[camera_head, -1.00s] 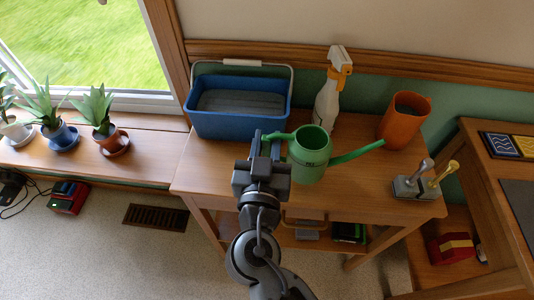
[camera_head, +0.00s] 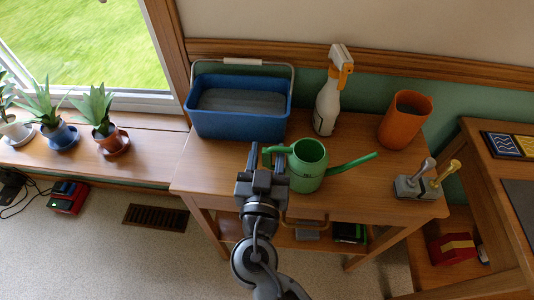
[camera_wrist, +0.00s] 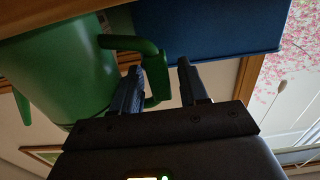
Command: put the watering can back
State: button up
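The green watering can (camera_head: 308,172) stands upright on the wooden side table (camera_head: 215,172), with its spout to the right. Its handle points left towards my gripper (camera_head: 266,152). In the wrist view, my gripper (camera_wrist: 160,82) is open, its two fingers spread. The can's handle (camera_wrist: 155,72) lies between or just beyond the fingers, near the left one, with a gap to the right finger. The can's body (camera_wrist: 62,70) fills the left of the wrist view. My gripper partly hides the handle in the head view.
A blue tub (camera_head: 238,122) stands behind my gripper. A white and orange spray bottle (camera_head: 327,105) and an orange pot (camera_head: 405,120) stand at the back. A metal stand with two handles (camera_head: 418,187) is at the right edge. The table's front middle is clear.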

jog(key=shift+o, duration=0.5)
jog(key=shift+r+p, duration=0.2)
jog(key=shift+p, duration=0.1)
jog(key=s+b, duration=0.2)
jog(key=s, duration=1)
jog(key=shift+a, duration=0.2)
